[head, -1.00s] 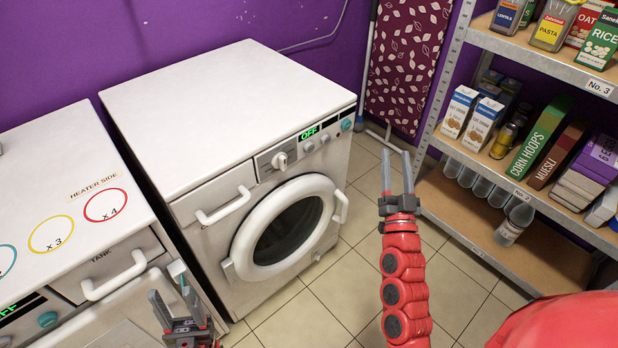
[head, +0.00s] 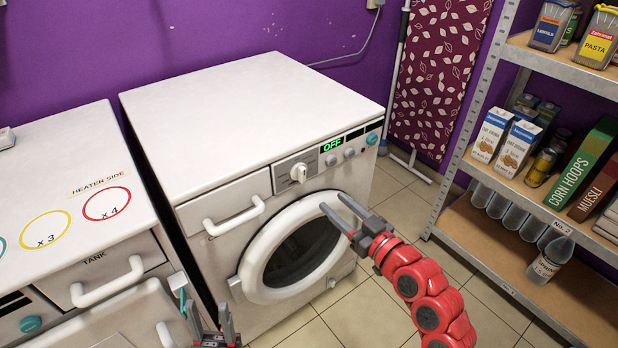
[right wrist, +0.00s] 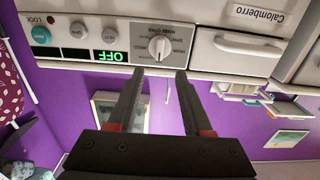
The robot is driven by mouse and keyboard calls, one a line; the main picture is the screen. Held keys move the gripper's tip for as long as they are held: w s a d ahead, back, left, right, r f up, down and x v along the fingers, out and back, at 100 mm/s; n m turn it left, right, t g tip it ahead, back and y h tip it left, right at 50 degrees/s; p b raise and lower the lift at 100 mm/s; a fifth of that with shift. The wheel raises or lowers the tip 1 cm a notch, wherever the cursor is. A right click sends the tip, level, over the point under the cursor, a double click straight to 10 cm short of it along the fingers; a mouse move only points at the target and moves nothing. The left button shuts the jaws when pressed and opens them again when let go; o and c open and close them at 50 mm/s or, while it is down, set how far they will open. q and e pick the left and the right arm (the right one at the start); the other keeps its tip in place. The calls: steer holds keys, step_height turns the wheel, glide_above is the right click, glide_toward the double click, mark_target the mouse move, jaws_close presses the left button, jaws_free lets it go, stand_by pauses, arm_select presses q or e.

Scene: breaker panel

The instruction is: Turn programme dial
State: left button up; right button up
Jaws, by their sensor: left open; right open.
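The washing machine (head: 250,130) stands with its front facing right. Its white programme dial (head: 299,173) sits on the control panel, left of the green OFF display (head: 332,145). My right gripper (head: 338,208) is open and empty in front of the round door (head: 295,245), below and right of the dial. In the right wrist view, which is upside down, the dial (right wrist: 159,47) lies just beyond my open fingertips (right wrist: 158,72), apart from them. The OFF display (right wrist: 110,56) is beside it. My left gripper (head: 202,318) is open at the bottom edge, left of the machine.
A second white appliance (head: 60,190) with coloured rings stands at left. A metal shelf (head: 510,200) with food boxes stands at right. Small knobs (head: 349,153) and a teal button (head: 372,139) sit right of the dial.

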mark_target(304, 175)
steer(key=x, duration=1.1)
steer(key=shift+w, duration=0.1)
jaws_close()
